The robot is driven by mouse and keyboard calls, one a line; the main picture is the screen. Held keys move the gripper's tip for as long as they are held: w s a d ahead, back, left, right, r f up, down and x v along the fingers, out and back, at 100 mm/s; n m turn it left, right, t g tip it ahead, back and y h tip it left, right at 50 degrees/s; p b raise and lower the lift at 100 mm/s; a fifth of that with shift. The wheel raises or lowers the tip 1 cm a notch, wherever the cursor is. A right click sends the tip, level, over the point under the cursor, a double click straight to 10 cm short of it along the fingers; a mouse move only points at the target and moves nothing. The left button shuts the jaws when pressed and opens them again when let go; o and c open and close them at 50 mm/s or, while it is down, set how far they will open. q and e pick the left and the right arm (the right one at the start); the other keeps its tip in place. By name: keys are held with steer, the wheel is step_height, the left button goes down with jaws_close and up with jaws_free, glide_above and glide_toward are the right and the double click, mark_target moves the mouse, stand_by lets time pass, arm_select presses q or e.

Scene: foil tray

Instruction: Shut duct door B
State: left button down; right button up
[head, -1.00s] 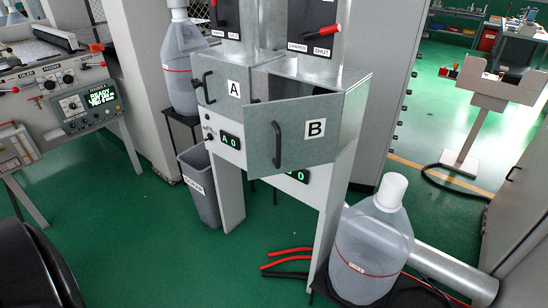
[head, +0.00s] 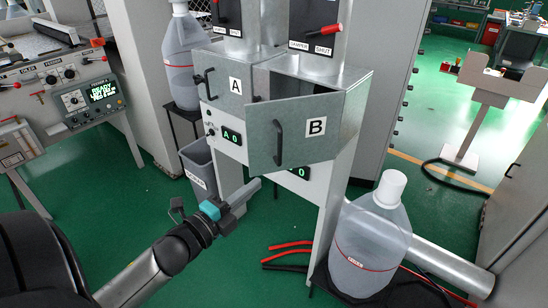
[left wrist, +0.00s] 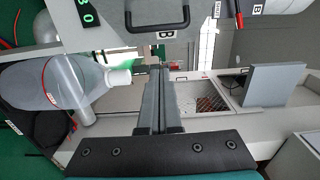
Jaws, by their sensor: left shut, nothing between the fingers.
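Duct door B (head: 300,133) is a grey metal panel with a black "B" label and a dark bar handle (head: 279,143) near its left edge. It stands ajar, its left side swung out from the box, with the dark opening showing above it. My left gripper (head: 257,186) is shut and empty, below and a little left of the door, apart from it. In the left wrist view the shut fingers (left wrist: 158,70) point toward door B (left wrist: 200,12), whose handle (left wrist: 157,27) shows at the top. My right gripper is not in view.
Door A (head: 222,82) is beside door B on the left and looks closed. A grey bin (head: 199,168) stands behind at left.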

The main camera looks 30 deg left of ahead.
arm_select(q)
steer(key=w+a, duration=0.2)
steer(key=w, duration=1)
steer(key=shift+a+f, duration=0.1)
